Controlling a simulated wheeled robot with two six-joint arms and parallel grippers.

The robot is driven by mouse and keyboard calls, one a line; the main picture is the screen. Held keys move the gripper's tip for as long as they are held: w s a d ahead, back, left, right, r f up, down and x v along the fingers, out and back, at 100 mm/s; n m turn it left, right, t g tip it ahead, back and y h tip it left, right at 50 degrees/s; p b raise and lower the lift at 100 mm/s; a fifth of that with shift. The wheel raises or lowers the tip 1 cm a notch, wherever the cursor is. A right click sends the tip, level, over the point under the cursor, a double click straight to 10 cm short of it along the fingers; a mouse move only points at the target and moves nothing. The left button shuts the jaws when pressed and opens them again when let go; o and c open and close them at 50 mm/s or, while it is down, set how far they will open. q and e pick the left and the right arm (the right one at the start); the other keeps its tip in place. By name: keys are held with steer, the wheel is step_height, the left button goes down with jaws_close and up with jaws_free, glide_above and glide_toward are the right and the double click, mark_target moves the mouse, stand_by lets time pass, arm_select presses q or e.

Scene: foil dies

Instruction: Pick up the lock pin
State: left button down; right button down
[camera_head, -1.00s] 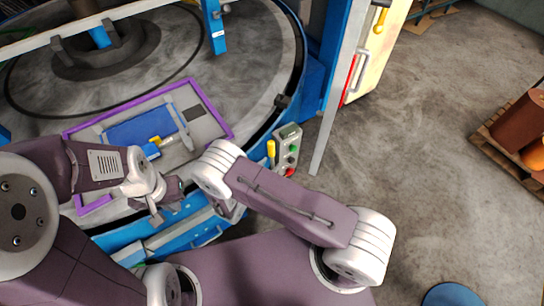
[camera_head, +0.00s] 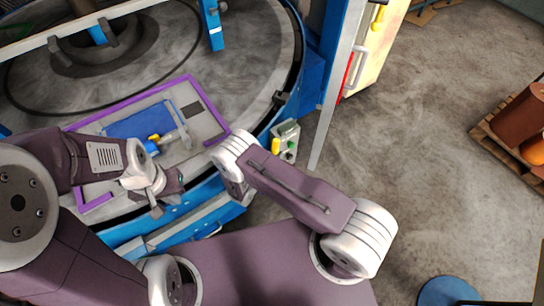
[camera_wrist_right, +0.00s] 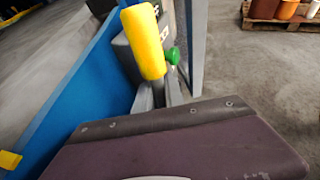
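The yellow handle, which looks like the lock pin (camera_head: 275,146), stands at the left of the grey control box (camera_head: 288,133). In the right wrist view the yellow handle (camera_wrist_right: 144,42) is large and close, tilted, in front of the box. My right gripper (camera_wrist_right: 160,93) shows two grey fingers just below the handle's lower end; whether they touch or grip it cannot be told. In the head view this gripper is hidden behind its own arm. My left gripper (camera_head: 167,196) is open and empty at the near edge of the purple-framed plate (camera_head: 160,95).
The plate carries a blue block (camera_head: 137,122) and a small yellow-and-blue part. A round turntable (camera_head: 245,40) fills the upper left. A tall cabinet (camera_head: 365,50) stands behind the control box.

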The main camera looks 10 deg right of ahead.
mark_target(276, 141)
step_height(276, 141, up, 10)
steer(key=shift+r+b, duration=0.1)
steer(key=shift+b, duration=0.35)
stand_by(0.3)
